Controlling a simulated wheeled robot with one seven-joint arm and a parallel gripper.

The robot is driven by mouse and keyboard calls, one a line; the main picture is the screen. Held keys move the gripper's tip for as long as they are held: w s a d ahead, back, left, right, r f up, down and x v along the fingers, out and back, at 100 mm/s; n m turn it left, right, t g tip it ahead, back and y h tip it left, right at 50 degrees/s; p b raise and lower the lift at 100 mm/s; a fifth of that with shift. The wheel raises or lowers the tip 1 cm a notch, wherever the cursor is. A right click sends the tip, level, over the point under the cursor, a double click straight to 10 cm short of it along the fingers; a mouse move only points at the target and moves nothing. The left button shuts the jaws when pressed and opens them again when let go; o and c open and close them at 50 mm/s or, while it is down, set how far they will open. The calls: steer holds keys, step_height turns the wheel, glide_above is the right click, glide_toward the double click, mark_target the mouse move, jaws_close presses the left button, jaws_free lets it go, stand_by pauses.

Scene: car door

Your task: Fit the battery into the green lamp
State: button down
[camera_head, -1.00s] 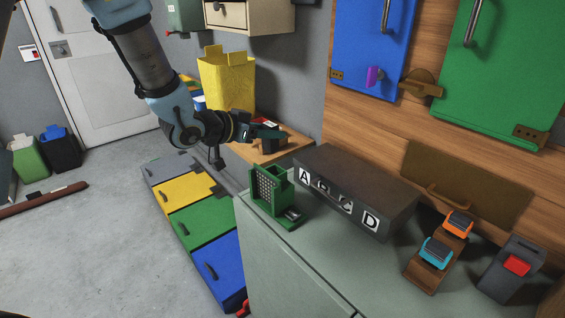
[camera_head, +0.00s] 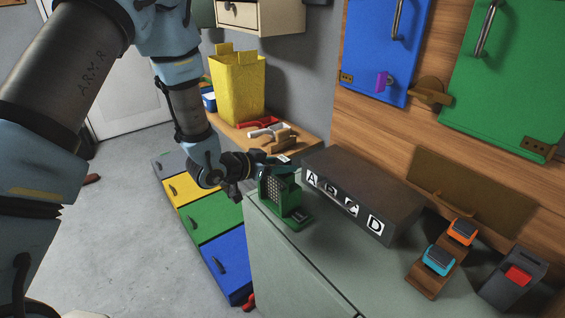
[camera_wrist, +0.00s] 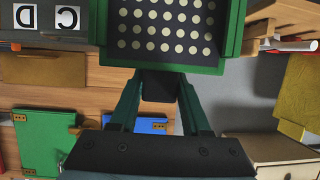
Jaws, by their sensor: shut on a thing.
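The green lamp (camera_head: 284,203) stands on the near left end of the grey-green cabinet top, with a dotted panel on one side. It also shows large in the wrist view (camera_wrist: 165,60), at the top. My gripper (camera_head: 270,170) is at the lamp's upper back edge in the head view. In the wrist view my gripper (camera_wrist: 157,95) is shut on a dark block, which looks like the battery (camera_wrist: 158,84). The battery is mostly hidden between the fingers and against the lamp's edge. I cannot tell whether it is inside the lamp or touching it.
A long dark box lettered A to D (camera_head: 362,196) stands just right of the lamp. A wooden shelf (camera_head: 300,143) with a yellow bin (camera_head: 238,90) and tools is behind. Coloured drawers (camera_head: 215,224) are at left. A brown stand (camera_head: 436,272) and grey device (camera_head: 510,285) are at right.

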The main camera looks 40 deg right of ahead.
steer(key=shift+a+f+b, duration=0.1)
steer(key=shift+f+b, duration=0.55)
steer(key=shift+c, duration=1.8)
jaws_free()
steer(key=shift+s, duration=0.1)
